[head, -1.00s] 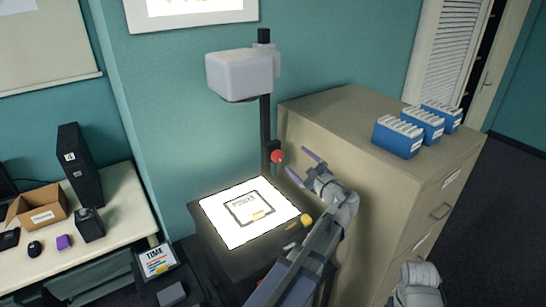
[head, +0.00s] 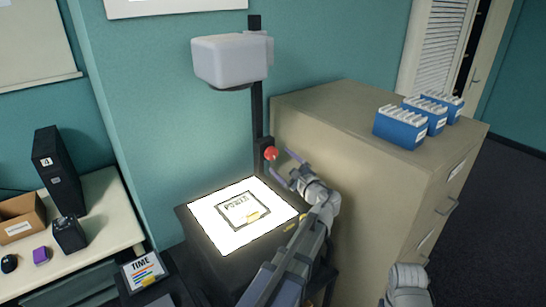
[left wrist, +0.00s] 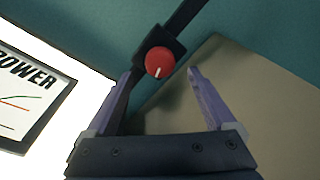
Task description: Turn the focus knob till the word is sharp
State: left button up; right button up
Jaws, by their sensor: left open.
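The red focus knob (head: 271,153) sits on a black block on the overhead projector's post. A framed slide reading POWER (head: 243,210) lies on the lit stage (head: 212,232). The screen (head: 175,7) shows only its bottom strip; no word is visible there. My right gripper is out of view.
The projector head (head: 230,60) hangs above the stage. A beige filing cabinet (head: 345,125) with blue file boxes (head: 400,130) stands close on the right of my left arm. A second slide marked TIME (head: 143,271) lies lower left. A desk (head: 110,215) stands at the left.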

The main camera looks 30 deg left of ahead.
aim_at(273, 155)
pick_arm(q)
jog(key=x, duration=0.6)
jog(key=c, duration=1.4)
jog(key=shift+f+n+b, duration=0.1)
jog(key=shift+n+b, duration=0.2)
jog(key=shift+n, duration=0.8)
jog(key=shift+n+y, duration=0.3)
jog(key=shift+n, duration=1.4)
jog(key=o, duration=1.4)
